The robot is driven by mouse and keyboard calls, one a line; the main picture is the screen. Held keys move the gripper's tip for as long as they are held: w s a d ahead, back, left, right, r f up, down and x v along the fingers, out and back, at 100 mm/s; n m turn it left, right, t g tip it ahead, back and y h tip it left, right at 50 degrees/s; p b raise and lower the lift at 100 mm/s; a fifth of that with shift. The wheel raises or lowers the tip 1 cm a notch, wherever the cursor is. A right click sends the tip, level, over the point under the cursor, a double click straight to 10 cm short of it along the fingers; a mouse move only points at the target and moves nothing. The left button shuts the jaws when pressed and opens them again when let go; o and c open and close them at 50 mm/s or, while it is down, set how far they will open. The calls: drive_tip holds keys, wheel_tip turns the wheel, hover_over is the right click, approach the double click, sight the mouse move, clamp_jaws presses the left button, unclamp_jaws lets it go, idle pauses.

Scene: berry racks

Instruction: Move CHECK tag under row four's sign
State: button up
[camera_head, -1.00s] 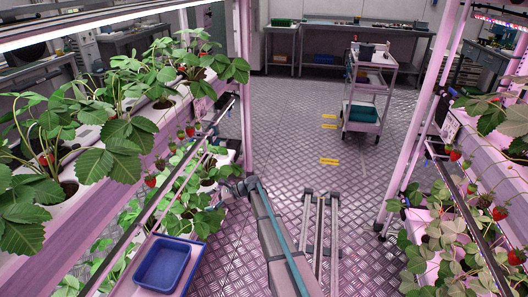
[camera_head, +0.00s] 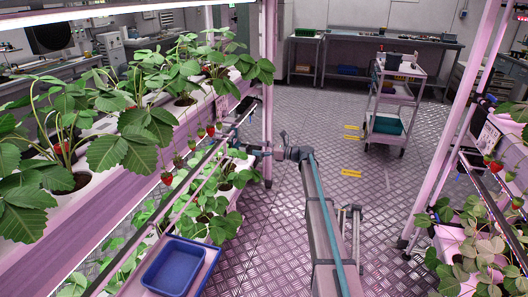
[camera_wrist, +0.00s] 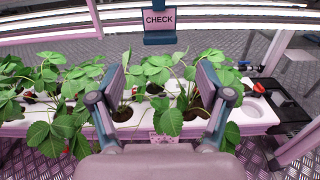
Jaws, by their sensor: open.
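The CHECK tag (camera_wrist: 159,20) is a pale pink card with dark lettering, in a blue holder at the top middle of the wrist view. My gripper (camera_wrist: 163,85) is open and empty; its two fingers stand apart below the tag, over strawberry leaves. The tag is beyond the fingertips and not touched. In the head view my gripper (camera_head: 248,151) is small, beside the end of the left rack (camera_head: 205,103). A small pink patterned sign (camera_wrist: 165,138) is on the planter's front, partly behind my gripper; I cannot read it. Which sign is row four's is not clear.
Strawberry plants fill the white planter (camera_wrist: 262,113) around the fingers. A blue tray (camera_head: 172,267) sits low by the left rack. A second rack stands at the right, with a sign (camera_head: 488,138). A cart (camera_head: 388,105) stands on the open aisle floor.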

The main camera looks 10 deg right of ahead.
sight(240, 145)
drive_tip(key=x, duration=0.7)
drive_tip(key=shift+w+a, duration=0.1)
drive_tip(key=shift+a, duration=0.1)
drive_tip(key=shift+x, duration=1.15)
drive_tip(key=c, duration=1)
drive_tip(key=shift+c, duration=0.2)
drive_tip(key=shift+r+p, duration=0.85)
drive_tip(key=shift+r, duration=0.2)
drive_tip(key=shift+d, duration=0.15)
drive_tip(key=p+v, duration=0.1)
drive_tip(key=v, duration=0.5)
drive_tip(key=shift+s+d+p, duration=0.25)
drive_tip(key=shift+d+p, duration=0.1)
drive_tip(key=shift+p, duration=0.05)
